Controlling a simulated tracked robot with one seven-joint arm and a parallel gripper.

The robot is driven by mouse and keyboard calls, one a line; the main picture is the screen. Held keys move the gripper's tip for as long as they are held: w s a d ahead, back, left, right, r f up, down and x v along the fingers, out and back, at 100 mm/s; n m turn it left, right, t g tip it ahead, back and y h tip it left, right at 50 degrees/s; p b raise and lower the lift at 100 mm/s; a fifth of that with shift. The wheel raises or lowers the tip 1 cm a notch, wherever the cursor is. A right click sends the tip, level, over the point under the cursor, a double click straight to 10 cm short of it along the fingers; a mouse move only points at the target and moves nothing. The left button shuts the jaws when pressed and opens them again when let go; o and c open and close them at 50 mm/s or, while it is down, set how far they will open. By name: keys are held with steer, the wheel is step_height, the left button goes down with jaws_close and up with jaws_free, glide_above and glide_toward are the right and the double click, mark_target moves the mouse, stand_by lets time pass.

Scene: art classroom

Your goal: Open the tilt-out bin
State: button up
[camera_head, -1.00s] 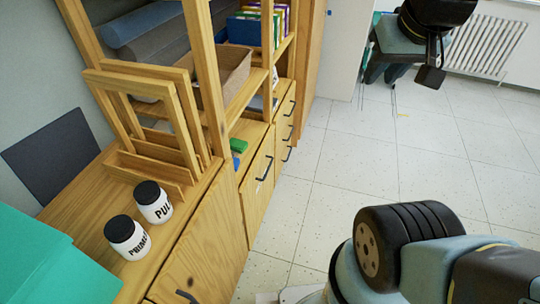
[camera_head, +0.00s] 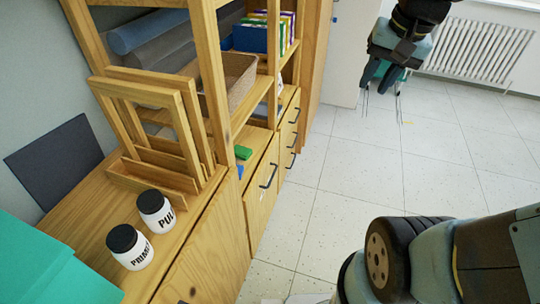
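The wooden cabinet unit runs along the left. A wide front panel (camera_head: 259,198) with a dark bar handle (camera_head: 269,174) sits low in it, and it looks closed. Beyond it is a stack of narrow drawers (camera_head: 288,137) with dark handles, also closed. Nearer me is a larger plain front (camera_head: 205,262). No label tells which front is the tilt-out bin; the wide panel may be it. My gripper (camera_head: 388,78) hangs at the upper right above the floor, clear of the cabinet and pointing down. Its fingers are small and dark, so its opening is unclear.
Two white jars with black lids, one (camera_head: 155,210) behind the other (camera_head: 129,246), stand on the near counter beside wooden frames (camera_head: 150,130). A teal block (camera_head: 60,270) fills the lower left corner. Tiled floor (camera_head: 325,190) is free before the cabinet. A radiator (camera_head: 485,50) is at the back.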

steer(key=w+a+f+m+g+y, duration=0.3)
steer(key=w+f+m+y, duration=0.2)
steer(key=w+f+m, duration=0.55)
steer(key=w+a+f+m+g+y, duration=0.2)
steer(key=w+f+m+g+y, duration=0.3)
steer(key=w+f, duration=1)
steer(key=m+t+y, duration=0.8)
steer(key=m+t, duration=0.4)
steer(key=m, duration=0.9)
glide_toward(272, 177)
steer(key=x, duration=1)
steer(key=shift+w+f, duration=0.35)
steer(key=shift+f, duration=0.05)
steer(key=shift+c, duration=0.4)
jaws_close()
steer(key=shift+h, duration=0.3)
